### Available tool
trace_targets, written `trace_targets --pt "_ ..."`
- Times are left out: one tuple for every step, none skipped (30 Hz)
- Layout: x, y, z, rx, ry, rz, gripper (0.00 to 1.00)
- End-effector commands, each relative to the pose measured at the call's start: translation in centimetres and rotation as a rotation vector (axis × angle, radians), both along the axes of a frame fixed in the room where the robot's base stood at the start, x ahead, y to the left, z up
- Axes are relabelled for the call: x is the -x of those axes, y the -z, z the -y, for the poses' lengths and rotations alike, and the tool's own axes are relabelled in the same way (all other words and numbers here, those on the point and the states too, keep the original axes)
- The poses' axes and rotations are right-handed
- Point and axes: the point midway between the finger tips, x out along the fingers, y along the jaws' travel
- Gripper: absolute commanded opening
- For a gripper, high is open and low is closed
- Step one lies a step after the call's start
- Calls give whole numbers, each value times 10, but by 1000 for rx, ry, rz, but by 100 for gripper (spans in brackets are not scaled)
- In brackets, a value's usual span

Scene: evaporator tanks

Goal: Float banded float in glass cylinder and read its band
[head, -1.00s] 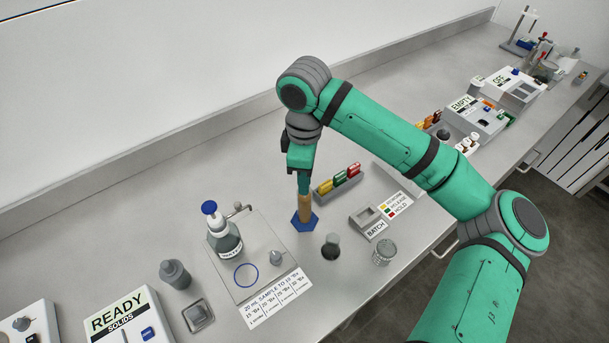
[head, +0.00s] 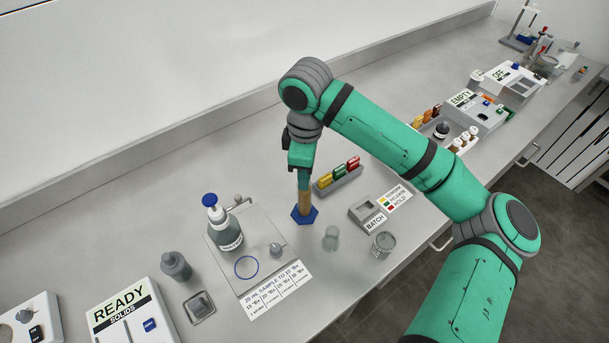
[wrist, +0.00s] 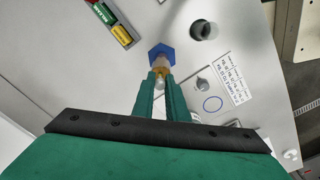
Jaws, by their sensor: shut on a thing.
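The glass cylinder (head: 304,203) holds amber liquid and stands upright on a blue hexagonal base (head: 304,218); the base also shows in the wrist view (wrist: 160,52). My gripper (head: 303,183) points down right at the top of the cylinder. In the wrist view my gripper (wrist: 160,88) is shut on a small pale thing, which looks like the float (wrist: 160,83), in line with the cylinder. Most of the float is hidden by the fingers and the cylinder. I cannot make out its band or how deep it sits.
A rack of yellow, green and red tags (head: 338,175) stands close behind. A BATCH holder (head: 367,214), a small glass beaker (head: 331,238) and a mesh-like cup (head: 382,245) are to the right. A capped bottle (head: 223,232) on a plate and a printed card (head: 276,290) are in front-left.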

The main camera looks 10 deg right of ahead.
Motion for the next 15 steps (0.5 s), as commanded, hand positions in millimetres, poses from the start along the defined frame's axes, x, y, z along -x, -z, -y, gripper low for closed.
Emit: trace_targets --pt "3 21 -1 2 5 -30 0" --pt "3 21 -1 2 5 -30 0" --pt "3 21 -1 2 5 -30 0" --pt "3 21 -1 2 5 -30 0" --pt "3 21 -1 2 5 -30 15" --pt "3 21 -1 3 5 -31 24" --pt "3 21 -1 3 5 -31 32" --pt "3 21 -1 3 5 -31 34" --pt "3 21 -1 3 5 -32 34" --pt "4 21 -1 2 4 -33 34" --pt "4 21 -1 3 4 -33 34" --pt "4 21 -1 3 3 -34 34" --pt "4 21 -1 3 3 -34 34" --pt "4 21 -1 3 2 -34 34" --pt "4 21 -1 3 2 -35 34"
